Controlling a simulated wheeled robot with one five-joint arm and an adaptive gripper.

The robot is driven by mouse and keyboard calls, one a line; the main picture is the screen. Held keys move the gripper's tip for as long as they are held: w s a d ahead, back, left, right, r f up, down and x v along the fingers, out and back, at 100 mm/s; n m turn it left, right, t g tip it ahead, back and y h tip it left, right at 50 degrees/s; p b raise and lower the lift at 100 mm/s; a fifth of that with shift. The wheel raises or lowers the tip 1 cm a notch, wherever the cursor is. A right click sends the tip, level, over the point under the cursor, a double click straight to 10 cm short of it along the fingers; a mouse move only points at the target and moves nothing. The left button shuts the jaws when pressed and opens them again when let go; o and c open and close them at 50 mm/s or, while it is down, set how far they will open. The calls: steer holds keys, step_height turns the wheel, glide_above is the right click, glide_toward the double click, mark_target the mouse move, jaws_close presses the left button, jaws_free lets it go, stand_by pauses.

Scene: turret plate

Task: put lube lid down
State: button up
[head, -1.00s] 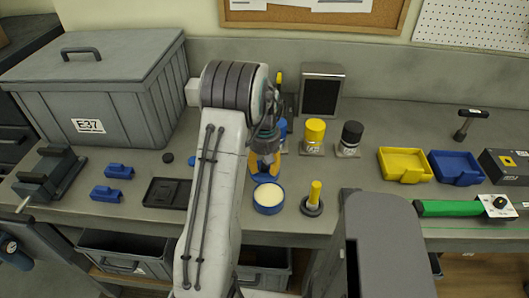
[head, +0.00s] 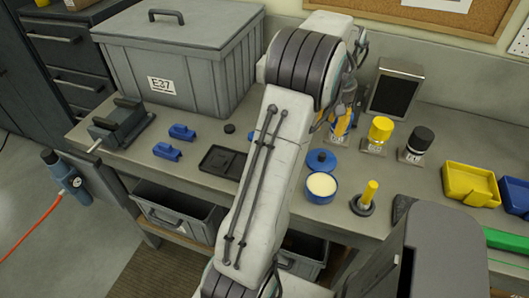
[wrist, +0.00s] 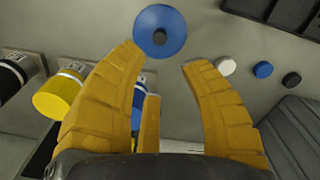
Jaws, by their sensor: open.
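The lube lid is a round blue disc (head: 320,160) with a dark knob. It lies on the bench just behind the open blue lube tin (head: 321,188), whose pale contents show. In the wrist view the lid (wrist: 160,30) lies beyond the fingertips, apart from them, with its knob facing me. My gripper (wrist: 161,52) has its yellow fingers spread with nothing between them. In the head view my gripper (head: 340,125) is behind and above the lid, partly hidden by my arm.
A yellow-handled brush or tool (head: 366,195) stands right of the tin. A yellow-capped bottle (head: 379,133) and a black-capped bottle (head: 417,143) stand behind. A black tray (head: 222,162) lies left. A large grey bin (head: 180,65) and a dark screen (head: 395,92) bound the back.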

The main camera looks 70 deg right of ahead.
steer(key=w+a+r+n+t+h, duration=0.1)
steer(key=w+a+r+n, duration=0.15)
steer(key=w+a, duration=0.7)
steer(key=w+a+r+n, duration=0.2)
steer(key=w+a+r, duration=0.35)
steer(key=w, duration=0.75)
steer(key=w+a+n+t, duration=0.1)
steer(key=w+a+n, duration=0.2)
steer(key=a, duration=1.2)
steer(key=s+a+f+n+t, duration=0.1)
steer(key=s+a+n, duration=0.1)
steer(key=a, duration=0.5)
steer(key=s+a+f+n+t+y, duration=0.1)
steer(key=s+a+f+n, duration=0.1)
steer(key=a, duration=0.6)
steer(key=shift+s+a, duration=0.2)
steer(key=shift+s, duration=0.35)
steer(key=shift+d+r, duration=0.1)
